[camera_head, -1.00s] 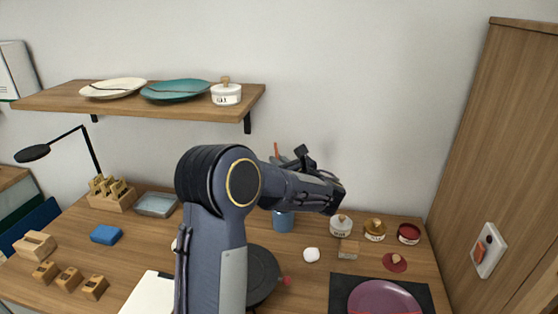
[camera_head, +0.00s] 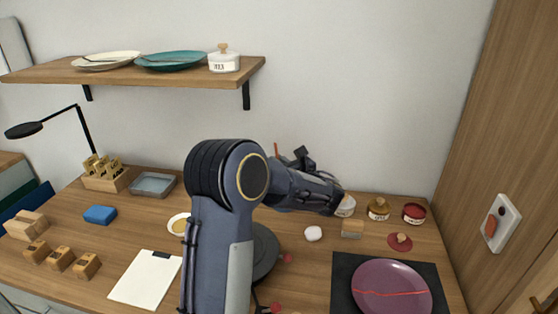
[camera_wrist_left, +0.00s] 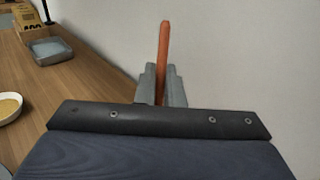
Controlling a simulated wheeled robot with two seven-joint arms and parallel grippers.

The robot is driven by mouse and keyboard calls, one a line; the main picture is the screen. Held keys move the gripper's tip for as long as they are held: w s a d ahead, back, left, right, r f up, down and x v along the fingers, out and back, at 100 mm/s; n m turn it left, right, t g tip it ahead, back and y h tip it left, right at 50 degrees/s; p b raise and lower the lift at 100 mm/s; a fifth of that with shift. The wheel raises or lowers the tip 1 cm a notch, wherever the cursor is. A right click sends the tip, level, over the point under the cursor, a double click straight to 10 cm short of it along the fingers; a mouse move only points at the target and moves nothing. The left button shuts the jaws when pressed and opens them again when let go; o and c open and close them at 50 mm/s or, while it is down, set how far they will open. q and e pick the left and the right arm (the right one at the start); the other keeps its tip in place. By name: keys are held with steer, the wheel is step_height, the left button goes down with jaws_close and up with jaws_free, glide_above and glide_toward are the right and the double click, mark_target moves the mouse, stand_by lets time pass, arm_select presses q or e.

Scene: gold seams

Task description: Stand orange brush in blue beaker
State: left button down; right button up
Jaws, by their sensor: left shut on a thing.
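The orange brush (camera_wrist_left: 164,48) stands nearly upright between the fingers of my left gripper (camera_wrist_left: 161,88) in the left wrist view. The gripper is shut on it. In the head view only the brush's thin orange top (camera_head: 276,149) shows above my left arm, near the back wall. My forearm and wrist hide the fingers and the brush's lower part there. The blue beaker cannot be made out now; my arm covers the place where it stood. I cannot tell whether the brush is inside, above or beside the beaker. My right gripper is not in view.
A purple plate with a red seam (camera_head: 390,290) lies on a dark mat at the right. Small jars (camera_head: 378,208) stand along the back right. A dark turntable-like disc (camera_head: 264,250) is partly behind my arm. A white pad (camera_head: 147,279) lies left. A shelf (camera_head: 135,72) hangs above.

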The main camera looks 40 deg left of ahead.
arm_select(q)
steer(key=shift+f, duration=0.45)
steer(key=c, duration=1.5)
jaws_free()
steer(key=shift+o, duration=0.2)
steer(key=shift+d, duration=0.1)
steer(key=b+v, duration=0.1)
steer(key=v, duration=0.6)
steer(key=shift+d, duration=0.35)
steer(key=shift+s, duration=0.1)
